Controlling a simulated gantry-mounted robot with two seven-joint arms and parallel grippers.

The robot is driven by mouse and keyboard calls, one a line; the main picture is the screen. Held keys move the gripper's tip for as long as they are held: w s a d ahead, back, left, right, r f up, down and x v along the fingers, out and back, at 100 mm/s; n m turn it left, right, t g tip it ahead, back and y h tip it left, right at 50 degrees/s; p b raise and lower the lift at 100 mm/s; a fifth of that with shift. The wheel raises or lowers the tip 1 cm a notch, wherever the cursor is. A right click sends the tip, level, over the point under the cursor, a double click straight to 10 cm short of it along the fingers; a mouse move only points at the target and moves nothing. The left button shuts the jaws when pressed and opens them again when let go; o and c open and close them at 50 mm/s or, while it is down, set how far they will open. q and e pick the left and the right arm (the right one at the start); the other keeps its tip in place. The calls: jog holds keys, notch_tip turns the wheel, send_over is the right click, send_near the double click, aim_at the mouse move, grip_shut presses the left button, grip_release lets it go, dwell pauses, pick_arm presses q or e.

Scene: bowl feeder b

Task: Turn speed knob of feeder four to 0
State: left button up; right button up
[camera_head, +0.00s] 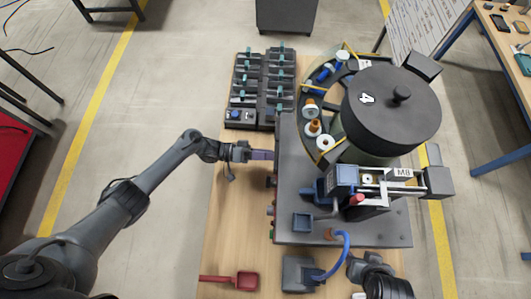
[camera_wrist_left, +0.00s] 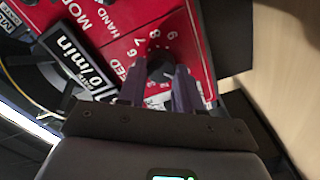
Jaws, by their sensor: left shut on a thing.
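Feeder four (camera_head: 395,105) stands on a grey base plate at the table's right side, its dark round lid marked 4. In the left wrist view its red control panel (camera_wrist_left: 115,20) fills the top, with printed lettering and a numbered scale around the dark speed knob (camera_wrist_left: 160,70). My left gripper (camera_head: 268,155) reaches in from the left to the plate's left side. In the left wrist view its two purple fingers (camera_wrist_left: 158,88) are shut on the knob, one on each side. The fingers hide part of the knob and scale, so its setting cannot be read.
A dark rack (camera_head: 262,85) with teal parts stands at the table's back. A red scoop (camera_head: 245,281) lies at the front, left of a grey box (camera_head: 298,273) with a blue hose. The wooden table (camera_head: 232,225) is clear left of the plate.

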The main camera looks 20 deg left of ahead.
pick_arm(q)
jog(key=shift+n, duration=0.5)
jog(key=o, duration=1)
jog(key=shift+o, duration=0.2)
jog(key=shift+a, duration=0.1)
jog(key=b+v, duration=0.1)
jog(key=v, duration=0.9)
jog(key=shift+a+b, duration=0.25)
jog(key=shift+b, duration=0.05)
jog(key=shift+s, duration=0.15)
